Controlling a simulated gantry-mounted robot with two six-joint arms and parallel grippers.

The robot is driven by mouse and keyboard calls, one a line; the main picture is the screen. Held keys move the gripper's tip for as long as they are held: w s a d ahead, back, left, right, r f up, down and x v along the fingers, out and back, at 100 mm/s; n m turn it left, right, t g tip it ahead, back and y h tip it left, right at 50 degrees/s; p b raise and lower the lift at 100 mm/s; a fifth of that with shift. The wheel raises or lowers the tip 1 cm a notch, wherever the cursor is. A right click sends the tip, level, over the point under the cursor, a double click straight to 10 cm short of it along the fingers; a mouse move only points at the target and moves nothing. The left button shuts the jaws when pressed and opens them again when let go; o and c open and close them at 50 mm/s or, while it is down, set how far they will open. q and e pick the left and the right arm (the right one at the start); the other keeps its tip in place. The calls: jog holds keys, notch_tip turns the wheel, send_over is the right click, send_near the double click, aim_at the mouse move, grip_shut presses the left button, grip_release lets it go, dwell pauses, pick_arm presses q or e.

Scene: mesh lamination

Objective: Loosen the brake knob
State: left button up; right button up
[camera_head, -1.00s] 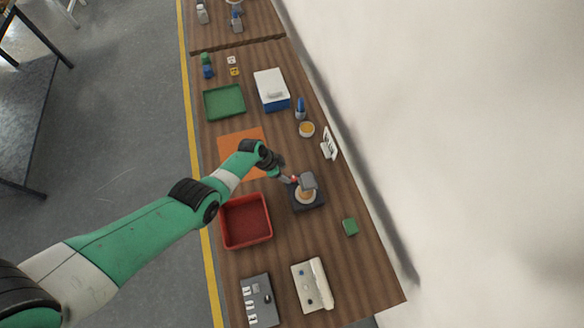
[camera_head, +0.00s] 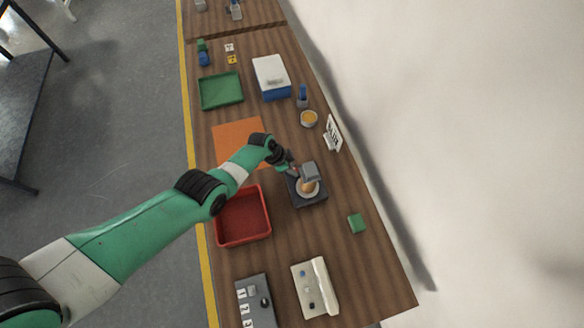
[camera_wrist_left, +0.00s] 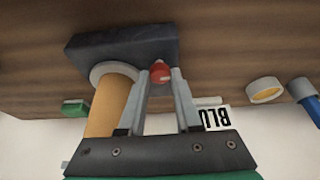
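The brake knob is a small red knob (camera_wrist_left: 160,72) on the dark base (camera_wrist_left: 100,43) of a device with an orange-tan cylinder (camera_wrist_left: 108,105). In the head view the device (camera_head: 308,190) stands right of the red bin, with a grey top. My left gripper (camera_head: 290,167) reaches its upper left side. In the left wrist view the two fingertips (camera_wrist_left: 162,76) lie on either side of the knob, with little or no gap visible. Whether they press on it, I cannot tell. My right gripper is in neither view.
A red bin (camera_head: 219,222) lies under my left arm, beside an orange mat (camera_head: 232,135). A green block (camera_head: 356,223) lies right of the device. A round yellow-topped container (camera_head: 309,118) and a lettered sign (camera_head: 332,133) stand farther back. Bare wood lies in front of the device.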

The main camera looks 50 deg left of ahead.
pick_arm(q)
grip_shut()
jog(key=shift+n, duration=0.4)
jog(key=shift+s+d+p, duration=0.1)
jog(key=shift+p, duration=0.35)
jog(key=n+y, duration=0.1)
jog(key=n, duration=0.1)
jog(key=shift+d+n+p, duration=0.1)
jog(key=shift+n+p, duration=0.2)
jog(key=shift+p, duration=0.05)
jog(key=shift+d+n+y, duration=0.15)
jog(key=shift+n+y, duration=0.75)
jog(key=shift+n, duration=1.1)
